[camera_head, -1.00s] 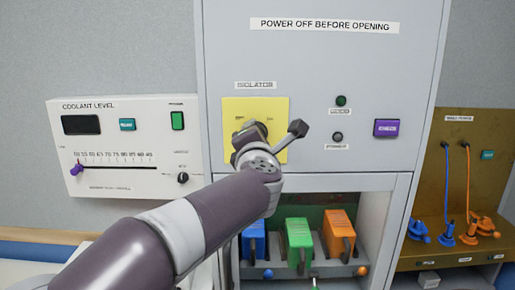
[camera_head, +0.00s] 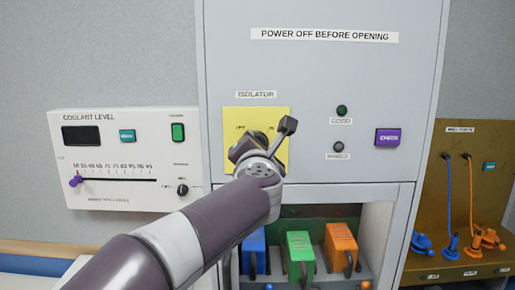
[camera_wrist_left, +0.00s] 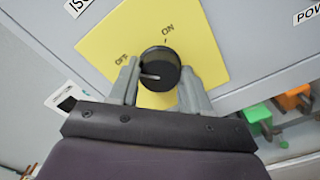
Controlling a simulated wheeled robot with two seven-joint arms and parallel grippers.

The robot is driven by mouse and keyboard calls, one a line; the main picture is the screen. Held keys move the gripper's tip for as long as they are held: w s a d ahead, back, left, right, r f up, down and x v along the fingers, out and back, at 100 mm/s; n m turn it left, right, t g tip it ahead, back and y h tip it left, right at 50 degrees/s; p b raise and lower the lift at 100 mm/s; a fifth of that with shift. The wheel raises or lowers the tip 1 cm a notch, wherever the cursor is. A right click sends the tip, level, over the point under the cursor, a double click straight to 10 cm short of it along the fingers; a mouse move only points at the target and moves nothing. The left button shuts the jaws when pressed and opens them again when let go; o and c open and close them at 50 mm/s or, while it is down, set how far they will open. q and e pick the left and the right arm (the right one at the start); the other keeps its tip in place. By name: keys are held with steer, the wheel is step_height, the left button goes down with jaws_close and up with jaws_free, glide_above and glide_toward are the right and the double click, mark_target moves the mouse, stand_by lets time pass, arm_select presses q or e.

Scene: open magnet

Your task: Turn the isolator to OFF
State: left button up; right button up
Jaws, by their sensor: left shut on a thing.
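The isolator's yellow plate (camera_head: 275,113) is on the grey cabinet front, under the ISOLATOR label (camera_head: 256,94). In the left wrist view its round black knob (camera_wrist_left: 160,62) sits on the yellow plate (camera_wrist_left: 205,35), with the ON and OFF marks beside it. The knob's pale pointer line points left, roughly toward the OFF side. My left gripper (camera_wrist_left: 160,85) is shut on the knob, one grey finger on each side. In the head view my left gripper (camera_head: 262,146) covers most of the knob. My right gripper is not in view.
A coolant level panel (camera_head: 120,185) is left of the cabinet (camera_head: 322,80). Below the isolator, an open bay holds blue, green (camera_head: 299,252) and orange blocks. A brown panel (camera_head: 457,190) with cables stands at right. A green lamp (camera_head: 342,110) and purple button (camera_head: 388,137) are right of the isolator.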

arm_select(q)
steer(key=shift+f, duration=0.4)
steer(key=o, duration=1)
steer(key=shift+o, duration=0.3)
steer(key=shift+r, duration=0.2)
steer(key=s+b, duration=0.3)
steer(key=s, duration=0.9)
steer(key=shift+s+b, duration=0.4)
